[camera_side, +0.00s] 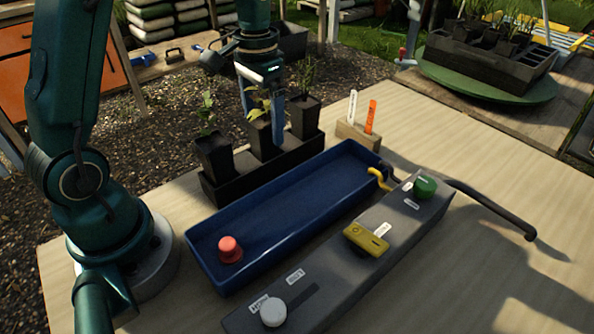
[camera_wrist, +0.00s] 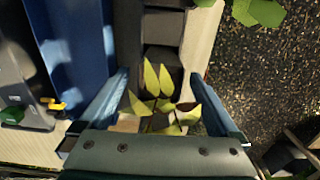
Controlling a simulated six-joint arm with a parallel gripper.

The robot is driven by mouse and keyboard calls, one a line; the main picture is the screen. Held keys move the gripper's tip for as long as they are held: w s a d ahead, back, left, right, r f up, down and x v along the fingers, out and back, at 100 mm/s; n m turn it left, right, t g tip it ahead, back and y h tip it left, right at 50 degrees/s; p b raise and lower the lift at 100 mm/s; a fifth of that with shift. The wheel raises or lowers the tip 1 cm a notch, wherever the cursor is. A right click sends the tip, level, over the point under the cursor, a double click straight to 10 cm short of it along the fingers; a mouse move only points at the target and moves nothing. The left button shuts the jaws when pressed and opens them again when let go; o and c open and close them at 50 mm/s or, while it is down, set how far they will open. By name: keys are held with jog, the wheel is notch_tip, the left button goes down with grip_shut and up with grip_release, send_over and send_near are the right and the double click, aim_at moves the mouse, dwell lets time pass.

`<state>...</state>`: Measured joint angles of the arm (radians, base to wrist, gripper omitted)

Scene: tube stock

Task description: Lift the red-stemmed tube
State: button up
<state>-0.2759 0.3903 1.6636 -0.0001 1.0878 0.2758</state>
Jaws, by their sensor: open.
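Three dark square pots stand in a black rack (camera_side: 265,168) in the side view. The left pot (camera_side: 214,155) has a green-leaved seedling, the middle pot (camera_side: 262,140) a yellow-green one, and the right pot (camera_side: 305,118) a fine-leaved one. Stem colours are too small to make out, so I cannot tell which is red-stemmed. My gripper (camera_side: 264,112) is open and points down at the middle pot, with its blue fingers around the foliage. In the wrist view, yellow-green leaves (camera_wrist: 160,105) show between the open fingers of my gripper (camera_wrist: 160,80); they hide their stem and most of their pot.
A blue tray (camera_side: 300,205) with a red knob (camera_side: 230,248) lies beside the rack. A grey control box (camera_side: 335,262) carries white, yellow and green controls. A wooden block (camera_side: 358,136) with white and orange labels stands behind. The table's right side is mostly clear.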

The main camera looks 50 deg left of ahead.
jog(key=shift+f, duration=0.1)
grip_shut()
dwell(0.4)
